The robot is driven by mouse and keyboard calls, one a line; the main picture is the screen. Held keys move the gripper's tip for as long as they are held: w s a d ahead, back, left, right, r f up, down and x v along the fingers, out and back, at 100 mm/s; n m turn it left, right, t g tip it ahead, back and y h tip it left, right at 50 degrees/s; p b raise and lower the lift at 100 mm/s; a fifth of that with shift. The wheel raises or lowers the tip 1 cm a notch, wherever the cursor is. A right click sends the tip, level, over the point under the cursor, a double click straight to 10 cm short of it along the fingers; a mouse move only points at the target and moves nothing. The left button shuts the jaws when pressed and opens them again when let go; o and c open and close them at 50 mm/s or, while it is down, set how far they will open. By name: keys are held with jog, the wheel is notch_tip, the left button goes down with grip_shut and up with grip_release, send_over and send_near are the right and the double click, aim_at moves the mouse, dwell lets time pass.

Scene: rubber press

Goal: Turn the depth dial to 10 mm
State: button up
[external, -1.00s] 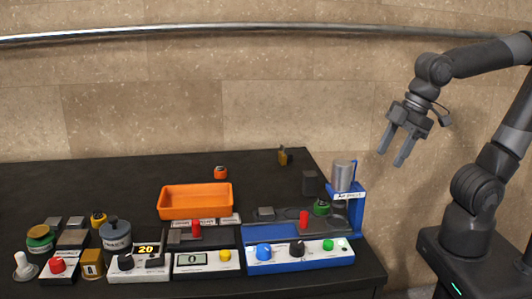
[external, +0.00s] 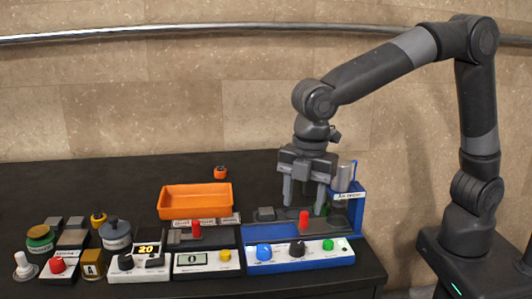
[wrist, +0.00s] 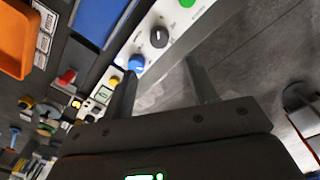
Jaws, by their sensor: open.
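The press panel (external: 318,258) is a white strip on the front of a blue base. It carries a blue knob (external: 264,251), a black knob (external: 298,248) and a green button (external: 328,245). The labels are too small to read, so I cannot tell which knob is the depth dial. In the wrist view the blue knob (wrist: 137,64) and the black knob (wrist: 158,37) show just beyond my fingertips. The green button (wrist: 187,3) is at the top edge. My gripper (external: 305,202) points down above the press, open and empty, touching neither knob.
The blue press column with a grey cylinder (external: 342,176) stands close right of my gripper. A red lever (external: 304,218) rises behind the panel. An orange tray (external: 196,200), a display box (external: 205,262) and several small devices lie to the left. The table's back left is clear.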

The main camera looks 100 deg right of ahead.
aim_at(297, 245)
jog(key=f, duration=1.1)
jog(key=shift+w+d, duration=0.15)
jog(key=shift+w, duration=0.25)
jog(key=shift+c, duration=0.2)
jog(key=c, duration=0.9)
